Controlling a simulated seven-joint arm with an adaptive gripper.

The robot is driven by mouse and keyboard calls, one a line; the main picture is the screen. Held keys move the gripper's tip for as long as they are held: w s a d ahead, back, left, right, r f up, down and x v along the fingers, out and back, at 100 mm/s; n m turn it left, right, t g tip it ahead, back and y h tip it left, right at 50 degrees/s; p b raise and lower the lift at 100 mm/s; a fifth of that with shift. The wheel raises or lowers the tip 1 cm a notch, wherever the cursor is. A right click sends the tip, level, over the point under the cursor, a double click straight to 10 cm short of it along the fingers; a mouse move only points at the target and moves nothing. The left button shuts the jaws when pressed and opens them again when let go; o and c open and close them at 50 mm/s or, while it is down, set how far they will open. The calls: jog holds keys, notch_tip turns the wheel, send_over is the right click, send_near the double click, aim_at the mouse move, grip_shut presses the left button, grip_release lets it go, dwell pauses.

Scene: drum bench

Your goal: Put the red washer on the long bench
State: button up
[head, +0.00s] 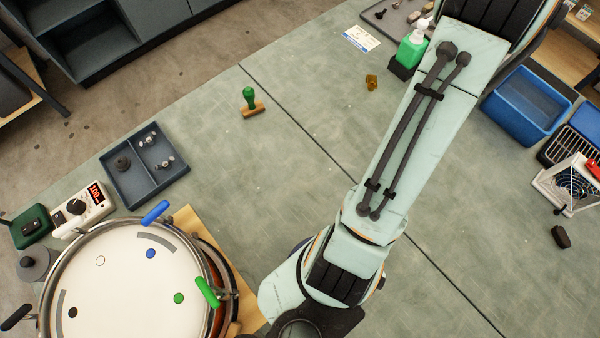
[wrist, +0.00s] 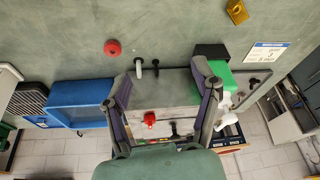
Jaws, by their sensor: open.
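A round red piece with a darker middle (wrist: 113,47), which looks like the red washer, lies on the grey-green bench top (wrist: 190,30) in the wrist view. A smaller red thing (wrist: 149,118) shows between my fingers, over a grey tray; its shape is unclear. My gripper (wrist: 162,85) is open, its two fingers wide apart and nothing between the tips. The round red piece is ahead and left of the fingers. In the head view the bench (head: 330,85) spans the scene; my arm crosses it and hides my gripper. I cannot find the round red piece there.
A drum (head: 130,275), a divided tray (head: 135,180) and a green-handled stamp (head: 250,100) are on the left. A green bottle (head: 410,50) and a blue bin (head: 525,105) flank my arm. Two short pegs (wrist: 147,67) stand near my fingers. The middle bench is largely clear.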

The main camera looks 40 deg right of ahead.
jog(key=w+a+r+n+t+y, duration=0.1)
jog(key=w+a+r+n, duration=0.2)
jog(key=w+a, duration=0.35)
jog(key=w+a+r+n+y, duration=0.1)
jog(key=w+a+r+n, duration=0.2)
jog(key=a, duration=0.7)
jog(key=s+a+r+n, duration=0.1)
jog(key=a+n, duration=0.1)
jog(key=a, duration=0.5)
jog(key=s+a+r+n+g+y, duration=0.1)
jog(key=s+a+n, duration=0.1)
jog(key=a, duration=0.5)
jog(key=s+a+r+n+y, duration=0.1)
jog(key=a+r+n, duration=0.1)
jog(key=a, duration=0.5)
jog(key=shift+s+a+n, duration=0.15)
jog(key=shift+a+n, duration=0.25)
jog(key=shift+o, duration=0.5)
jog(key=s+a+n+g, duration=0.1)
jog(key=s+a+n, duration=0.2)
jog(key=s, duration=0.3)
jog(key=shift+a+f+g, duration=0.2)
jog(key=shift+a+g, duration=0.1)
jog(key=shift+a, duration=0.4)
